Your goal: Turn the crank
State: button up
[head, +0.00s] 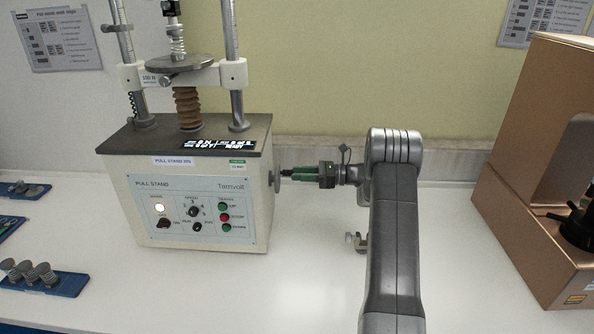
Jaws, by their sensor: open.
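The pull stand (205,190) is a cream box with a dark top, standing on the white bench at the left. The crank (276,180) shows as a grey disc on its right side, seen nearly edge-on. A dark piece joins the disc toward my gripper, and I cannot tell whether it is the crank's handle. My gripper (293,173), with green fingers, points left from the end of my grey arm, its tips close beside the disc. The fingers are open, but whether they touch or surround the handle is too small to tell.
A copper-coloured machine (530,150) stands at the right. Blue trays with metal pieces (45,280) lie at the left front. The stand's columns (235,60) rise above its top. The bench (240,300) is clear in front of the stand, and a wall is close behind.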

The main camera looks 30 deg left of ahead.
jog(key=shift+x, duration=0.85)
grip_shut()
jog(key=shift+f, duration=0.1)
